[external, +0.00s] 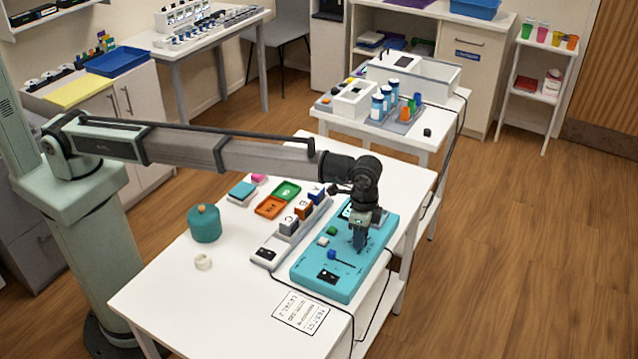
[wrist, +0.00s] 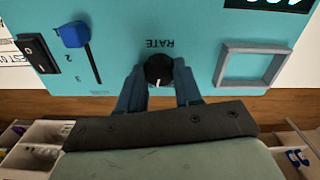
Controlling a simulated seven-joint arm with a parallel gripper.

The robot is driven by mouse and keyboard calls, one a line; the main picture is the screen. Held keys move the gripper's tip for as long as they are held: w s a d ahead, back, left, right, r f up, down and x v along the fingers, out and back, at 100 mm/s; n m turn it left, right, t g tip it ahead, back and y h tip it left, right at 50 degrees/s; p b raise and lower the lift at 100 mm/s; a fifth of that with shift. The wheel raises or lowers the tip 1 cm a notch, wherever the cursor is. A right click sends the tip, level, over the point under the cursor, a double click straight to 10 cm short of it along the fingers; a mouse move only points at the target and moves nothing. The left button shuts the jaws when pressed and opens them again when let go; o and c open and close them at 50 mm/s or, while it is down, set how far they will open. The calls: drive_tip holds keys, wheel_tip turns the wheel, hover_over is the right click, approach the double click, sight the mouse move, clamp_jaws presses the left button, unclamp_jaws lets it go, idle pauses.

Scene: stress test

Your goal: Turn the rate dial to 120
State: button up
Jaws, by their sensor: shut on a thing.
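The rate dial (wrist: 158,70) is a small black round knob with a white pointer line, under the printed word RATE on a teal panel (wrist: 195,25). In the wrist view the pointer line is toward the bottom of the picture. My gripper (wrist: 158,88) has its two blue-grey fingers on either side of the dial, shut on it. In the external view my gripper (external: 360,240) reaches down onto the teal device (external: 345,285), and the dial is hidden by the fingers. No scale numbers around the dial are readable.
A blue slider (wrist: 74,34) with marks, a black rocker switch (wrist: 36,52) and a grey square frame (wrist: 252,63) flank the dial. A teal round pot (external: 204,223) and a white ring (external: 203,262) stand on the white table (external: 180,300). Black cables run along the right edge.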

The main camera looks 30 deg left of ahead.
drive_tip(key=shift+m, duration=0.8)
drive_tip(key=o, duration=1)
drive_tip(key=shift+o, duration=0.2)
wheel_tip(320, 180, up, 14)
idle(0.5)
